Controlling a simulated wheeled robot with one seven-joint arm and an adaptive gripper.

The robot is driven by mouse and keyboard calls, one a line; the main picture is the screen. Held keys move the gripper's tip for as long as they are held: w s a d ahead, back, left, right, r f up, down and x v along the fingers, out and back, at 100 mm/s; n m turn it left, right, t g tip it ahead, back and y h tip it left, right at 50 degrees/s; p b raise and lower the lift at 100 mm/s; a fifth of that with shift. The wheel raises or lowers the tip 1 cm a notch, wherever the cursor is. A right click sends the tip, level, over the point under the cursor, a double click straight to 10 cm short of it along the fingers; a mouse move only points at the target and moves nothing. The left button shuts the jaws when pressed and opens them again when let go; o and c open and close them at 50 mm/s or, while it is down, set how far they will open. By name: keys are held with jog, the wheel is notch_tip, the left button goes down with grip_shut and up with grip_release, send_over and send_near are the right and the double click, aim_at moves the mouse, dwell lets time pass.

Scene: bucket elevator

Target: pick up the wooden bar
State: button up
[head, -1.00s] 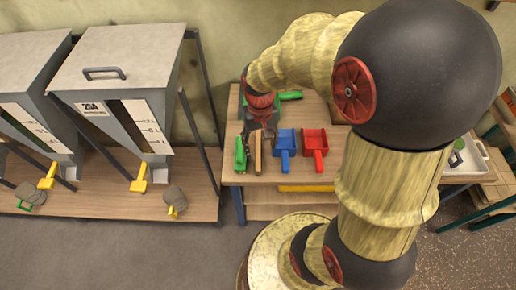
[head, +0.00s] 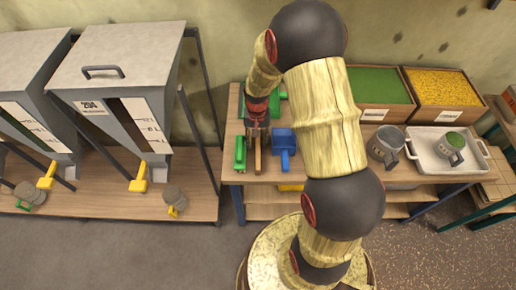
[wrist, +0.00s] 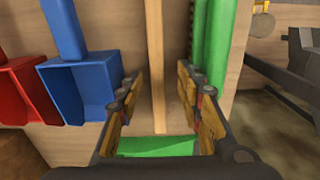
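The wooden bar (head: 258,162) is a thin, light-brown strip lying on the worktable, between a green piece and a blue scoop. In the wrist view the bar (wrist: 156,50) runs upright through the middle of the picture. My gripper (head: 257,134) is over the bar's far part. In the wrist view my gripper (wrist: 158,84) is open, with one finger on each side of the bar and gaps showing between. I cannot tell how far down the fingers reach beside it.
The blue scoop (wrist: 85,90) is close left of the fingers in the wrist view, with a red scoop (wrist: 22,90) beyond. The long green piece (wrist: 212,50) is close on the right. Another green surface (wrist: 155,146) shows below the bar. A white tray (head: 440,165) is farther right.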

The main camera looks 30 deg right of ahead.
aim_at(258, 143)
jog(key=f, duration=0.2)
jog(key=f+b, duration=0.1)
jog(key=f, duration=0.1)
jog(key=shift+w+d+f, duration=0.1)
jog(key=shift+d, duration=0.15)
jog(key=shift+c, duration=1.1)
grip_shut()
